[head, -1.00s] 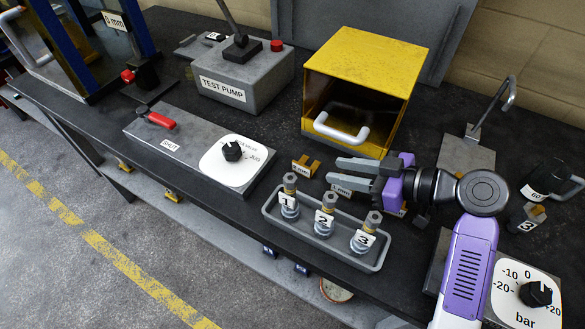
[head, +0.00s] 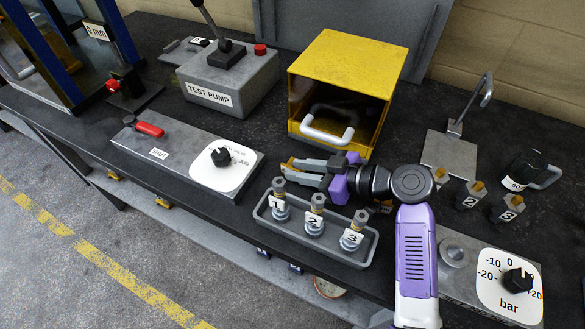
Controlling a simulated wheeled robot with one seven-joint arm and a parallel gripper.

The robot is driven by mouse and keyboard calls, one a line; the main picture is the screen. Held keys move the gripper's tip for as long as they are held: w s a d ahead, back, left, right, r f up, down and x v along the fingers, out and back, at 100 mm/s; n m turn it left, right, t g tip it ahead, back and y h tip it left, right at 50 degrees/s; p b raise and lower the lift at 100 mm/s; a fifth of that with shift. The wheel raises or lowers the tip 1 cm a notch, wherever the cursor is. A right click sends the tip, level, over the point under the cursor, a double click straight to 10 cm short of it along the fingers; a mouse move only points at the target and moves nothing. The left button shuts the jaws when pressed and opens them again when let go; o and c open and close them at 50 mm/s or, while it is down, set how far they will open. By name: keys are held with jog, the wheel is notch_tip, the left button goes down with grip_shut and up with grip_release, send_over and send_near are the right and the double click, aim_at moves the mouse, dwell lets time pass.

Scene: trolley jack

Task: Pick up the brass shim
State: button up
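Small brass pieces lie on the dark bench in front of the yellow box. One brass shim (head: 290,163) is at the left, by the tips of my gripper's fingers and partly covered by them. Another brass piece (head: 385,206) shows just right of my gripper's purple body, mostly hidden. My gripper (head: 291,170) points left, low over the bench behind the grey tray. Its two grey fingers are apart, with a gap between them. I cannot tell whether the left shim lies between the fingertips or touches them.
The grey tray (head: 342,258) with three numbered fittings stands just in front of my gripper. The yellow box (head: 350,62) with a grey handle stands behind. The shut-off valve plate (head: 180,140) is left, the bar gauge block (head: 465,285) right. Several numbered pieces stand at right.

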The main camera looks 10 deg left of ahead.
grip_shut()
jog(key=shift+r, duration=0.1)
dwell(1.1)
